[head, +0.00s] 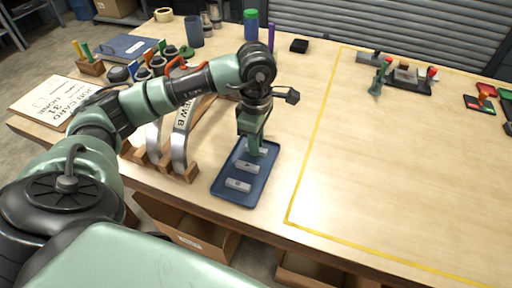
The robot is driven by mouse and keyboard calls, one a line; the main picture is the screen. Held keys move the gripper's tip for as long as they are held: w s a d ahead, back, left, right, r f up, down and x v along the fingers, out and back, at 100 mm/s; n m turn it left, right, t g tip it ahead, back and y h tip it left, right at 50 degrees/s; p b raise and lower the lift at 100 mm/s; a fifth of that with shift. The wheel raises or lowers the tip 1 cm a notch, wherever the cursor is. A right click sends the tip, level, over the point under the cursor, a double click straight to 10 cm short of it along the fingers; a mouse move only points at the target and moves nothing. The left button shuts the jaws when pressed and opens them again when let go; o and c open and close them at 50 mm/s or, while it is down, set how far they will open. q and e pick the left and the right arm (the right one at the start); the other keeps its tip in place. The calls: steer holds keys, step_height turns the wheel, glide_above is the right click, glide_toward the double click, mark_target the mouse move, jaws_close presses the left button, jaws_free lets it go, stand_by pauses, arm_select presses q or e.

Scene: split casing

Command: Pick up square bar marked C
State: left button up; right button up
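A dark blue tray (240,199) lies near the front edge of the wooden bench. It holds grey bars in a row: a near bar (238,185), a middle bar (247,167) and a far bar (262,150). The marks on the bars are too small to read, so I cannot tell which is C. My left gripper (254,150) points down at the far bar and partly hides it. I cannot tell whether its fingers are apart, or whether they touch the bar. My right gripper is not in view.
Curved grey casing parts (181,135) stand in wooden holders just left of the tray. A job card (48,102) lies far left. A green-lidded jar (251,25) stands behind. Yellow tape (312,150) bounds a mostly clear area right, with a clamp fixture (408,80) at its back.

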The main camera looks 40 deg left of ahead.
arm_select(q)
steer(key=shift+r, duration=0.1)
jaws_close()
steer(key=shift+w+r, duration=0.1)
steer(key=shift+r, duration=0.45)
step_height(320, 180, up, 19)
steer(key=p, duration=0.1)
steer(key=shift+p, duration=0.35)
steer(key=shift+f, duration=0.15)
